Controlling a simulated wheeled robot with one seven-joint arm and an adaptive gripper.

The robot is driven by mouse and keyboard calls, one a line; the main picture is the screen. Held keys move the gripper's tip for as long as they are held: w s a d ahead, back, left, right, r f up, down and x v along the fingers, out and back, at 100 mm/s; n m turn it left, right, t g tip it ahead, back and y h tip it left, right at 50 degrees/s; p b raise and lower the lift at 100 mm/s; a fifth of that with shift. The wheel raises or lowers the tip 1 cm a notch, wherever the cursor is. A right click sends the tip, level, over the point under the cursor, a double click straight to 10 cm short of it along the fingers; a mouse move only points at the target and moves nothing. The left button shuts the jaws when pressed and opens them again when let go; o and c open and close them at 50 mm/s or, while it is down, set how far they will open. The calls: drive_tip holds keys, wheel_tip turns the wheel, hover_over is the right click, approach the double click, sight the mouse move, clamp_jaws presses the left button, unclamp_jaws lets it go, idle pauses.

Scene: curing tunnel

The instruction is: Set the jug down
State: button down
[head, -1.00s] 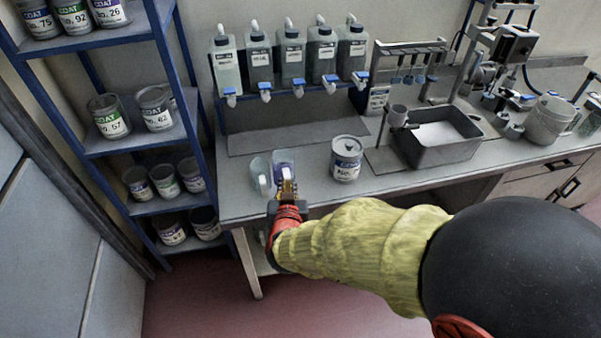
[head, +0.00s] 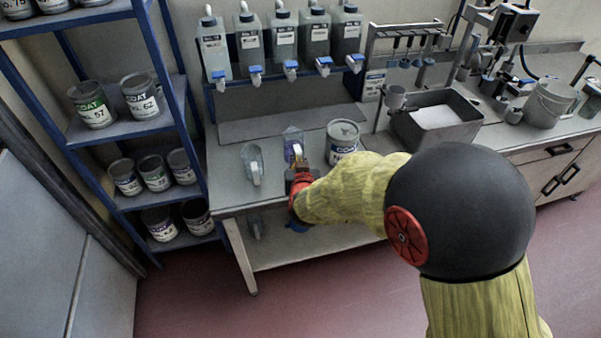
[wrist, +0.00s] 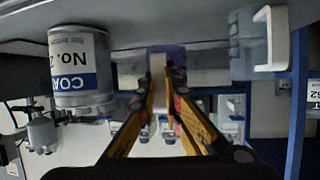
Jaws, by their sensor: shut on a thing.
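My gripper (head: 299,166) is shut on the white handle of a purple-tinted jug (head: 292,138) over the front left of the bench (head: 225,190). In the wrist view, which is upside down, my fingers (wrist: 163,88) close on the handle, with the purple jug body (wrist: 168,50) beyond them. The jug looks upright. I cannot tell whether its base touches the bench. A second, grey clear jug (head: 250,158) with a white handle stands apart to its left; it also shows in the wrist view (wrist: 246,48).
A paint can (head: 342,139) stands close to the right of the held jug. Bottles with blue taps (head: 284,45) hang behind, above a flat grey plate (head: 270,124). A grey basin (head: 420,128) is farther right. A blue rack (head: 140,128) of cans stands left.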

drive_tip(key=shift+w+d+f, duration=0.1)
drive_tip(key=shift+w+f, duration=0.15)
drive_tip(key=shift+f, duration=0.05)
drive_tip(key=shift+w+d+f+b, duration=0.15)
drive_tip(key=shift+f+b, duration=0.25)
drive_tip(key=shift+f, duration=0.5)
drive_tip(key=shift+w+f+b, duration=0.1)
drive_tip(key=shift+f+b, duration=0.3)
drive_tip(key=shift+f, duration=0.5)
drive_tip(key=shift+f, duration=0.15)
drive_tip(key=c, duration=2)
unclamp_jaws()
drive_tip(key=shift+o, duration=0.2)
drive_tip(key=shift+r, duration=0.2)
drive_tip(key=p+v, duration=0.3)
drive_tip(key=v, duration=0.9)
